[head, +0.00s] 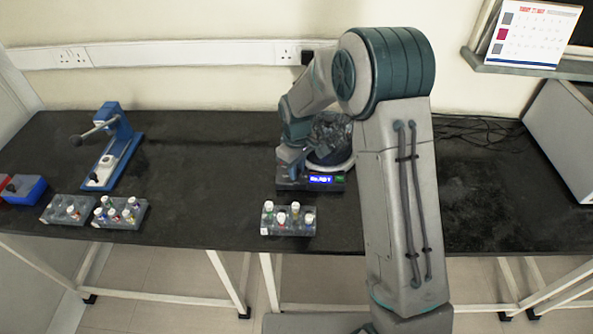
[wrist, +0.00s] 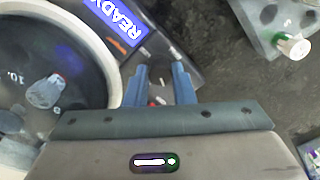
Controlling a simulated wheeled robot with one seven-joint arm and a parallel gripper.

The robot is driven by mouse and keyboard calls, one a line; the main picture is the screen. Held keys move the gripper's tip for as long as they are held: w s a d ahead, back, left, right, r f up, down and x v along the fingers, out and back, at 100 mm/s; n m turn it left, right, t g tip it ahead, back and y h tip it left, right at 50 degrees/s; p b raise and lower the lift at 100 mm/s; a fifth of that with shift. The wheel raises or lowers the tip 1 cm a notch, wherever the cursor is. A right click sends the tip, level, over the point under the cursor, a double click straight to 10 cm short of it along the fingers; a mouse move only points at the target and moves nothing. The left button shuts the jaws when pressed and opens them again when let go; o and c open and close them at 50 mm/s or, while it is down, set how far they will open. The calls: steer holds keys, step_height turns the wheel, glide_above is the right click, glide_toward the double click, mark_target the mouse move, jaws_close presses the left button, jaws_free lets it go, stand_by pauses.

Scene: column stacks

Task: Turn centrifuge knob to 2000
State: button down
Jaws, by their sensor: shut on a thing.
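The centrifuge (head: 343,168) stands on the black bench, with a pale round rim and a lit blue display (head: 320,180) at its front. In the wrist view the display (wrist: 117,22) reads READY, and the round lid (wrist: 50,50) with a small tube inside lies to the left. My gripper (head: 289,164) is at the centrifuge's front left. In the wrist view the two blue fingers of my gripper (wrist: 160,75) stand beside the display, closed around the small dark knob (wrist: 158,90). The knob is mostly hidden, and its pointer setting cannot be read.
A grey rack of capped tubes (head: 287,221) stands just in front of the centrifuge. Two more racks (head: 120,213) (head: 68,210), a blue press-like device (head: 115,150) and a blue box (head: 22,189) stand at the left. The bench between is clear. Cables (head: 480,130) lie at the back right.

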steer(key=shift+n, duration=2.3)
steer(key=c, duration=1.2)
jaws_free()
steer(key=shift+c, duration=0.2)
step_height(320, 180, up, 14)
steer(key=b, duration=0.1)
